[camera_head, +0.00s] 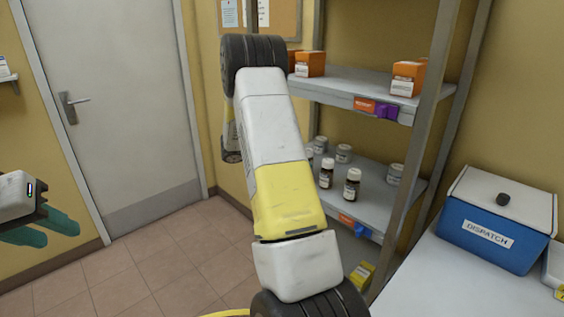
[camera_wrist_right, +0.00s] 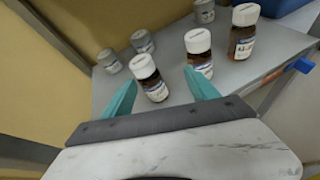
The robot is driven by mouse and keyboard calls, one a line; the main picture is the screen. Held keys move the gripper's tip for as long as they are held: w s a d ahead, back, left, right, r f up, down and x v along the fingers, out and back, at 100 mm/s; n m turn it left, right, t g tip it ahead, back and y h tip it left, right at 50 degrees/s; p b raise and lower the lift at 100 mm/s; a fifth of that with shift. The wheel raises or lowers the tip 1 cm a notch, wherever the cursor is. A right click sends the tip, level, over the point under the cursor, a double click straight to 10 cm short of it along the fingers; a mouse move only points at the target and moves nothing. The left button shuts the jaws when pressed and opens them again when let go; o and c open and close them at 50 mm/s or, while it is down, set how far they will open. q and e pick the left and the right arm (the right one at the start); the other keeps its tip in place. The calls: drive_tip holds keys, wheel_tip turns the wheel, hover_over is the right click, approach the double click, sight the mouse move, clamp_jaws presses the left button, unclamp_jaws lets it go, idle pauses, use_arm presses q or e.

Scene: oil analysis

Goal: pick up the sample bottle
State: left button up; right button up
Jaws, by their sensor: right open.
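Three brown sample bottles with white caps and labels stand upright on the lower grey shelf. In the right wrist view, the nearest bottle (camera_wrist_right: 151,82) is between and just beyond the fingertips of my right gripper (camera_wrist_right: 161,79). A second bottle (camera_wrist_right: 199,54) is just beyond the right-hand fingertip, and a third bottle (camera_wrist_right: 242,32) is farther right. My right gripper is open and empty, with its teal fingers apart. In the head view, bottles (camera_head: 352,186) and (camera_head: 326,174) show beside my right arm, which hides the right gripper. My left gripper (camera_head: 42,232) is open at the left edge, away from the shelf.
Several grey tins (camera_head: 343,153) stand behind and beside the bottles. The upper shelf (camera_head: 340,87) holds orange boxes (camera_head: 407,79) above them. A metal post (camera_head: 420,130) stands at the shelf's front right. A blue dispatch box (camera_head: 490,232) sits on a white table at right.

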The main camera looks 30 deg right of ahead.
drive_tip(key=shift+w+d+f+n+t+h, duration=0.15)
drive_tip(key=shift+w+d+f+n+h, duration=0.1)
drive_tip(key=shift+w+f+n, duration=0.25)
drive_tip(key=shift+w+d+f+n+t+h, duration=0.15)
drive_tip(key=shift+w+d+f+n+h, duration=0.15)
drive_tip(key=shift+w+f, duration=0.2)
drive_tip(key=shift+w+d+f, duration=0.1)
drive_tip(key=shift+w+d, duration=0.1)
drive_tip(key=shift+w, duration=0.05)
drive_tip(key=x, duration=0.7)
drive_tip(key=shift+d, duration=0.2)
clamp_jaws()
